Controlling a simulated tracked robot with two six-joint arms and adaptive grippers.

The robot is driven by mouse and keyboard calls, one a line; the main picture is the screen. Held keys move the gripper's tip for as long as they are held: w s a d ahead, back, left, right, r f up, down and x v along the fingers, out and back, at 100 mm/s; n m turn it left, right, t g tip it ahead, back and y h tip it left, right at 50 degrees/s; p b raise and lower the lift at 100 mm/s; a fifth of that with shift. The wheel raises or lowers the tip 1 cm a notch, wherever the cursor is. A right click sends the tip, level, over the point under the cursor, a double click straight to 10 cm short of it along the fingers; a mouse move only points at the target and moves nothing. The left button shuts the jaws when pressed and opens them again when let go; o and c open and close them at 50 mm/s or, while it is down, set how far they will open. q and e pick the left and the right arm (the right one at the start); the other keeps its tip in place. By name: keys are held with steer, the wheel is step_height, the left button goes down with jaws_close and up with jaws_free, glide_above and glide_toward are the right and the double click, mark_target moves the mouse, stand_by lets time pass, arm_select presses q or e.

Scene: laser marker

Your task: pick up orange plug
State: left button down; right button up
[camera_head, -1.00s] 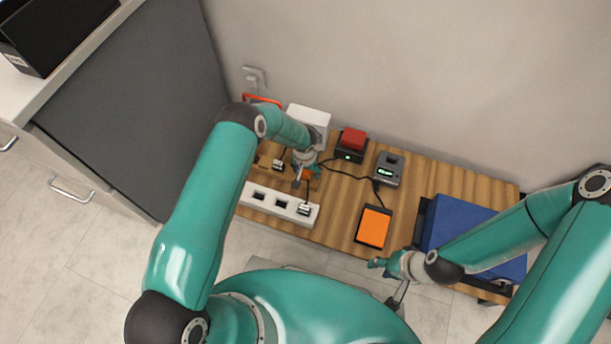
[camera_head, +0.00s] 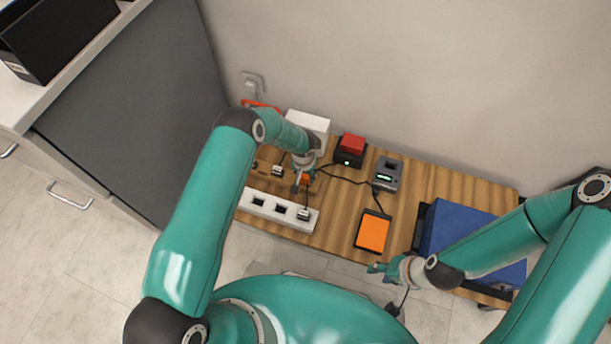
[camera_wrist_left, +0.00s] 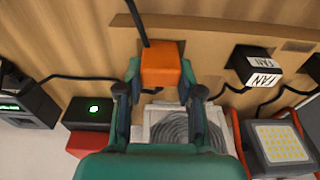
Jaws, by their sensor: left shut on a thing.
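The orange plug (camera_wrist_left: 160,66) is a small orange block with a black cable running up from it in the left wrist view. My left gripper (camera_wrist_left: 160,82) has its two fingers on either side of the plug and is shut on it. In the head view the left gripper (camera_head: 302,180) is over the wooden table, just behind the white power strip, with a bit of the orange plug (camera_head: 304,178) showing. My right gripper (camera_head: 378,267) is near the table's front edge, left of the blue box; its finger opening is too small to judge.
A white power strip (camera_head: 254,202) with sockets lies in front of the left gripper. A plug labelled FAN (camera_wrist_left: 255,65) lies to the right in the wrist view. A red-topped box (camera_head: 350,147), grey device (camera_head: 387,172), orange pad (camera_head: 372,231) and blue box (camera_head: 466,238) occupy the table.

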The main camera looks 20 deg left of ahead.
arm_select(q)
step_height(320, 180, up, 20)
steer(key=p, duration=0.5)
steer(key=shift+f, duration=0.25)
steer(key=shift+b, duration=0.35)
steer(key=shift+w+d, duration=0.1)
steer(key=w+d+b, duration=0.5)
steer(key=w+d, duration=0.2)
steer(key=d, duration=0.6)
steer(key=shift+d, duration=0.2)
